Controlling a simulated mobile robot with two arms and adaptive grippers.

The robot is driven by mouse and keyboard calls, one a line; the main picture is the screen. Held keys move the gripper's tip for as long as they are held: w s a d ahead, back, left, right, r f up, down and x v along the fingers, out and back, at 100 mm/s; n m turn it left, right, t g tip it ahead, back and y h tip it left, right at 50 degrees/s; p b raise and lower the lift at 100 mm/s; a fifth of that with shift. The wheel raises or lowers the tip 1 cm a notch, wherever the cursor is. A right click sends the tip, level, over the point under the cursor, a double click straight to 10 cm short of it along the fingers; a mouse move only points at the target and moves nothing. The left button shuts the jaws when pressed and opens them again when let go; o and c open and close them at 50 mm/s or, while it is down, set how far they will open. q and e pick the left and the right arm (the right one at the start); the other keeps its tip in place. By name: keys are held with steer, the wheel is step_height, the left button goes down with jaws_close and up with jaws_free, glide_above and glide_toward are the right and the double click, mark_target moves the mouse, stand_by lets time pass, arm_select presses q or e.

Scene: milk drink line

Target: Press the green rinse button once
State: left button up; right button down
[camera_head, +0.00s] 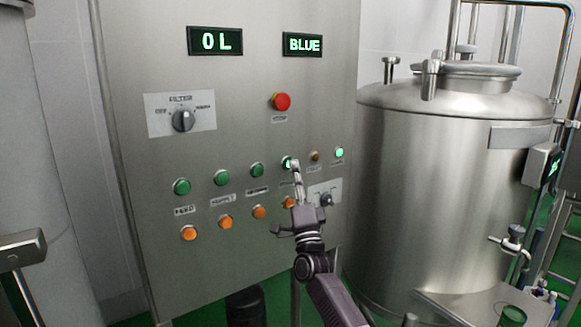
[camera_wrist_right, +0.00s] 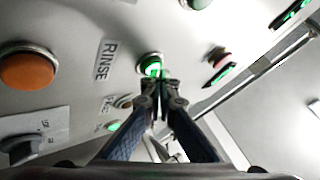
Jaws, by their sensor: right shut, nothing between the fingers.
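The green rinse button (camera_head: 287,162) is in the upper row of buttons on the steel control panel, partly hidden by my right gripper. In the right wrist view the rinse button (camera_wrist_right: 149,60) glows green beside the label RINSE. My right gripper (camera_head: 296,166) is shut and empty, its fingertips pointing up at the button. In the right wrist view the fingertips (camera_wrist_right: 161,76) overlap the button's lower edge; whether they touch it is hard to tell. My left gripper is not in view.
Other green buttons (camera_head: 221,177) and orange buttons (camera_head: 226,222) line the panel (camera_head: 230,110). A red button (camera_head: 281,102) and filter knob (camera_head: 182,120) sit higher. A lit green lamp (camera_head: 339,152) is at right. A steel tank (camera_head: 440,180) stands right of the panel.

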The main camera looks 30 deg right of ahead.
steer(key=shift+s+y, duration=0.1)
steer(key=shift+y, duration=0.2)
steer(key=shift+s+p, duration=0.5)
steer(key=shift+s, duration=0.3)
steer(key=s+p, duration=0.2)
steer(key=s, duration=0.3)
steer(key=shift+d+p, duration=0.25)
steer(key=shift+p, duration=0.15)
steer(key=shift+w+f, duration=0.1)
steer(key=shift+f, duration=0.05)
